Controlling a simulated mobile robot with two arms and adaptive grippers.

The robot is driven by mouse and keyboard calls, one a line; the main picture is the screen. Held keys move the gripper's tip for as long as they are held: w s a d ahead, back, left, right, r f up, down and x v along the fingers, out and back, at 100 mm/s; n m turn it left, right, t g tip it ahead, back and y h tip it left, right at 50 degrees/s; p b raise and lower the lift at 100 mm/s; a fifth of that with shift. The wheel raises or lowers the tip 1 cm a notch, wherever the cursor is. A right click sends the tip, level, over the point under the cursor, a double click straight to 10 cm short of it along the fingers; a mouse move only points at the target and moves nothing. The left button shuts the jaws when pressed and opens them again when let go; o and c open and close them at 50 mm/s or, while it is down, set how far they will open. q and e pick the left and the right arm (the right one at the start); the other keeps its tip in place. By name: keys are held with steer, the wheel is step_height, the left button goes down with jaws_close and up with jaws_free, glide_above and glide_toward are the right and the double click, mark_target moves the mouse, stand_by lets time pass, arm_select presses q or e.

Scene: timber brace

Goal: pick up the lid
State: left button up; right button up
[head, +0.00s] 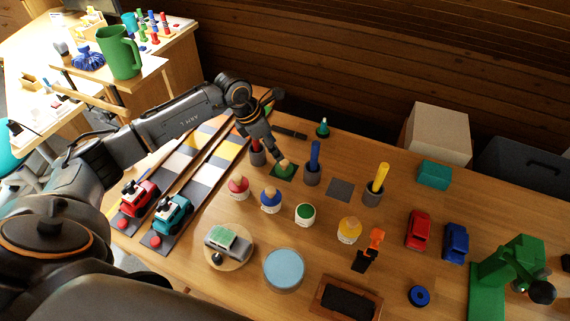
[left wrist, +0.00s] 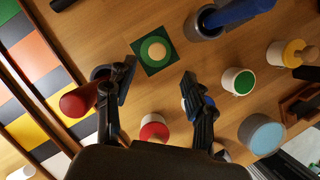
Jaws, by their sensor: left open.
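The green lid (head: 287,169) has a pale round knob and lies on a dark green square mat (head: 276,174). In the left wrist view the lid (left wrist: 153,50) is just beyond my fingertips, and the mat (left wrist: 138,66) shows around it. My left gripper (head: 280,160) points down close above the lid, open; in the left wrist view its two fingers (left wrist: 159,73) are spread with nothing between them. I cannot tell whether a fingertip touches the lid. An open jar with green inside (head: 305,213) stands in front of the mat. My right gripper is not in view.
Holders with a red, a blue (head: 313,172) and a yellow handle (head: 374,192) flank the mat. A light blue tin (head: 284,268) stands in front. Toy cars (head: 418,229) are at right.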

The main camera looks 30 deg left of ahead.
mark_target(284, 162)
arm_select(q)
steer(key=x, duration=0.2)
steer(key=shift+w+f, duration=0.1)
steer(key=shift+f, duration=0.15)
steer(key=shift+w+d+f, duration=0.1)
steer(key=shift+w+f, duration=0.05)
steer(key=shift+f, duration=0.15)
steer(key=p+x, duration=0.1)
steer(key=x, duration=0.3)
steer(key=shift+f+p, duration=0.1)
steer(key=shift+p, duration=0.25)
steer(key=shift+w+f, duration=0.1)
steer(key=shift+f, duration=0.4)
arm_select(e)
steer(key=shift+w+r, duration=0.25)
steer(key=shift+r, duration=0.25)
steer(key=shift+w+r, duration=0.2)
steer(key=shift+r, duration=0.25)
arm_select(q)
steer(key=c, duration=1)
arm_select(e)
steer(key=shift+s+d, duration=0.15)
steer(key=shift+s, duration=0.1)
